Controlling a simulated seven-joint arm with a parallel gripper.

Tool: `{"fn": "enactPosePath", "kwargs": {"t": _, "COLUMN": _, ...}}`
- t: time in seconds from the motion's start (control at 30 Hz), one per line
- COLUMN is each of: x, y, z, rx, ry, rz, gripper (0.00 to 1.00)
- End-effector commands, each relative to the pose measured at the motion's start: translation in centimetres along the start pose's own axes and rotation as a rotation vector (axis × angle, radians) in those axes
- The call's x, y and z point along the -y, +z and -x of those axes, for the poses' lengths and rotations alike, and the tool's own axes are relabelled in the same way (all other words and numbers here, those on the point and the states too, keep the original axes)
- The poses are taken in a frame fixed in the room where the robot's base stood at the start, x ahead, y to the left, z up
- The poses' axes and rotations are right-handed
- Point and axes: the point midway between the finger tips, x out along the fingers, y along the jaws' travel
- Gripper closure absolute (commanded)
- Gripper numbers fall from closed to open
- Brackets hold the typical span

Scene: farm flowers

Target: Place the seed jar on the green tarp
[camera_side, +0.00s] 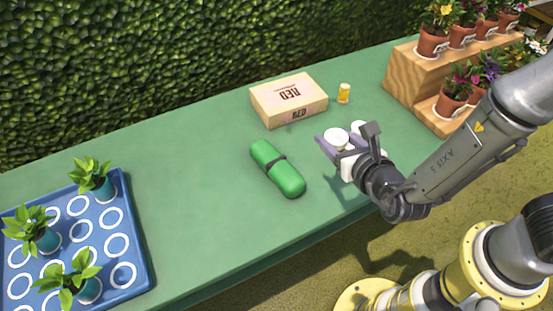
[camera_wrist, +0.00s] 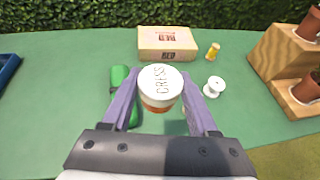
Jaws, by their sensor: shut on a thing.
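The seed jar (camera_wrist: 160,88) has a white lid marked CRESS and an orange-red band on its body. My gripper (camera_wrist: 160,80) is shut on it, one purple finger on each side. In the side view the jar's white lid (camera_side: 336,136) shows between the fingers of my gripper (camera_side: 347,141); most of its body is hidden. I cannot tell how far the jar is above the table. The green tarp (camera_side: 277,168) is a rolled bundle with a dark strap, lying to the left of my gripper. In the wrist view it (camera_wrist: 119,78) is partly hidden behind the left finger.
A cardboard box (camera_side: 288,100) and a small yellow bottle (camera_side: 344,93) stand behind. A white spool (camera_wrist: 214,87) is right of the jar. A wooden stand (camera_side: 412,80) with potted flowers is at right; a blue tray (camera_side: 142,270) with seedlings at left.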

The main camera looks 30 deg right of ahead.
Motion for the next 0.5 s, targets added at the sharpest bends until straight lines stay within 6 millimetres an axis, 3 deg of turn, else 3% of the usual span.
{"fn": "enactPosePath", "kwargs": {"t": 0.17, "x": -1.5, "y": -0.3, "z": -0.4, "rx": -0.001, "ry": 0.021, "rz": 0.011, "gripper": 0.95}}
{"fn": "enactPosePath", "kwargs": {"t": 0.5, "x": -5.8, "y": -1.1, "z": -7.1, "rx": -0.001, "ry": 0.018, "rz": 0.008, "gripper": 0.95}}
